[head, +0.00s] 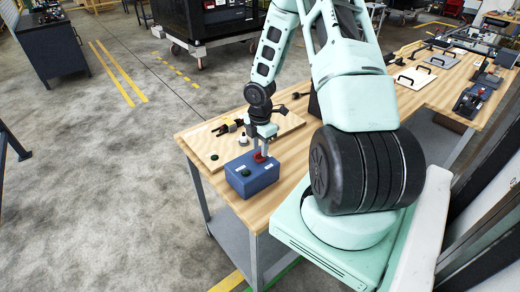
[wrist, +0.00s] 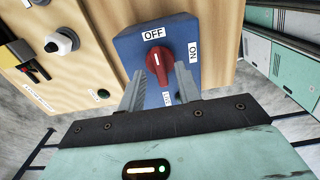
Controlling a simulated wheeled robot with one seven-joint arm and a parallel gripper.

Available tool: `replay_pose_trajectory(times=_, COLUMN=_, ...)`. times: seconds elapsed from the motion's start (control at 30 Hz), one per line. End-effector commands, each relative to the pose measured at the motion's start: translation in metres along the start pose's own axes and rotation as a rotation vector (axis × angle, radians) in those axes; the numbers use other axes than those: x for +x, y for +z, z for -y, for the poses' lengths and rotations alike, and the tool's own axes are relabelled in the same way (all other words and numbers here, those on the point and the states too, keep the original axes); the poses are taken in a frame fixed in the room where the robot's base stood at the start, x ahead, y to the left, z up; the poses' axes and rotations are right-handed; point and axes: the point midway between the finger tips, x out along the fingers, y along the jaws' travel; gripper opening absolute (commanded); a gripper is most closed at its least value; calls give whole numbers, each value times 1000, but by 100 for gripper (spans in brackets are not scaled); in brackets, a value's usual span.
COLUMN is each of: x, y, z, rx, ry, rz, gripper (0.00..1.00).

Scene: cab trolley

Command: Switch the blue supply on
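The blue supply (head: 252,182) is a blue box on the wooden bench, with a red rotary knob (head: 259,157) on its top. In the wrist view the blue supply (wrist: 130,46) carries OFF and ON labels and a third, partly hidden label. The red knob (wrist: 160,64) stands with its long grip roughly in line with OFF, not ON. My gripper (wrist: 160,72) is open, with one finger on each side of the knob's lower part and gaps visible; contact cannot be told. In the head view my gripper (head: 262,148) points down at the knob.
A green button (head: 246,172) sits on the box's top. A wooden board (head: 205,146) beside it holds a white-and-black knob (wrist: 62,41), a green button (wrist: 104,93) and a yellow-black part (head: 226,127). Panels with black handles (head: 416,78) lie farther along the bench.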

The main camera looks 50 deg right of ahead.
Motion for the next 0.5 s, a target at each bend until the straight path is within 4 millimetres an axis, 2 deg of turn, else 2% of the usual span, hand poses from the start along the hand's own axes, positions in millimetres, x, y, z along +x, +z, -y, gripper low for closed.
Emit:
replay_pose_trajectory(times=0.2, x=15, y=0, z=0, rx=0, ry=-1, rz=1, gripper=34)
replay_pose_trajectory(times=0.47, x=16, y=0, z=0, rx=1, ry=0, rz=1, gripper=34)
replay_pose_trajectory(times=0.5, x=16, y=0, z=0, rx=1, ry=0, rz=1, gripper=28)
